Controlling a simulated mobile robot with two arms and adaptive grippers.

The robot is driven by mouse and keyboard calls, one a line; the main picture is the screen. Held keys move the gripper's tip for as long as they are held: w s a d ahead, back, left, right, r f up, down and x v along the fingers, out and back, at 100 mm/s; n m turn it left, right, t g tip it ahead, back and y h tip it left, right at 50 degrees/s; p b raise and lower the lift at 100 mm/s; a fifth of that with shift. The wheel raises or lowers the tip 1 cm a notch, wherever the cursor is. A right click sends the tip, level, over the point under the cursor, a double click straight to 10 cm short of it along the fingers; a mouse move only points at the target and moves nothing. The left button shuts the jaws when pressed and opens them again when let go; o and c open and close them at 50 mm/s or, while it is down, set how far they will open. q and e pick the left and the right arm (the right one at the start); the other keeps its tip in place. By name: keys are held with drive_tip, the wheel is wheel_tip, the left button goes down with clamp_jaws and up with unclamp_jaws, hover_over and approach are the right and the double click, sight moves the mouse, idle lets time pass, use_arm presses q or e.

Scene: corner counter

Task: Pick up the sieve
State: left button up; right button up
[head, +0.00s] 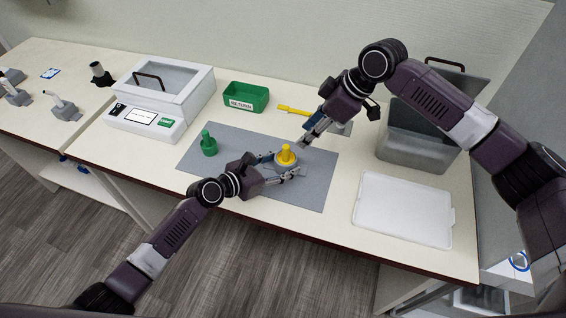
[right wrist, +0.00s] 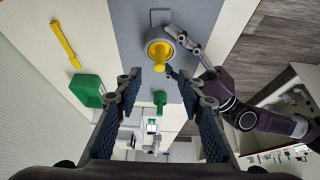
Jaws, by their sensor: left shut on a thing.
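A grey round piece (right wrist: 160,34) with a yellow peg (head: 286,154) standing in it is over the grey mat (head: 230,135). It may be the sieve, but I cannot tell for sure. My left gripper (head: 284,166) is shut on this grey round piece, its fingers beside the round body. A thin grey loop (right wrist: 160,15) shows beyond the piece in the right wrist view. My right gripper (right wrist: 158,86) is open and empty; in the head view it hangs just above and right of the yellow peg. Part of the grey piece is hidden by the fingers.
A green pegged piece (head: 208,144) stands on the mat's left. A green bin (head: 246,97), a yellow-handled tool (head: 293,110) and a white lidded device (head: 165,95) are behind. A grey tub (head: 415,140) and a white tray (head: 403,210) are on the right.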

sight(287, 148)
drive_tip(key=s+a+r+n+t+h, duration=0.1)
drive_tip(key=s+a+n+t+h, duration=0.2)
drive_tip(key=n, duration=2.2)
drive_tip(key=shift+g+h, duration=0.3)
drive_tip(key=shift+h, duration=0.1)
drive_tip(key=x, duration=0.3)
drive_tip(key=a+x, duration=0.1)
drive_tip(key=x, duration=0.2)
drive_tip(key=shift+s+a, duration=0.1)
drive_tip(key=shift+w+x, duration=0.2)
drive_tip(key=shift+x, duration=1.15)
drive_tip(key=shift+w+x, duration=0.2)
drive_tip(key=shift+x, duration=1.15)
drive_tip(key=shift+r, duration=0.15)
clamp_jaws()
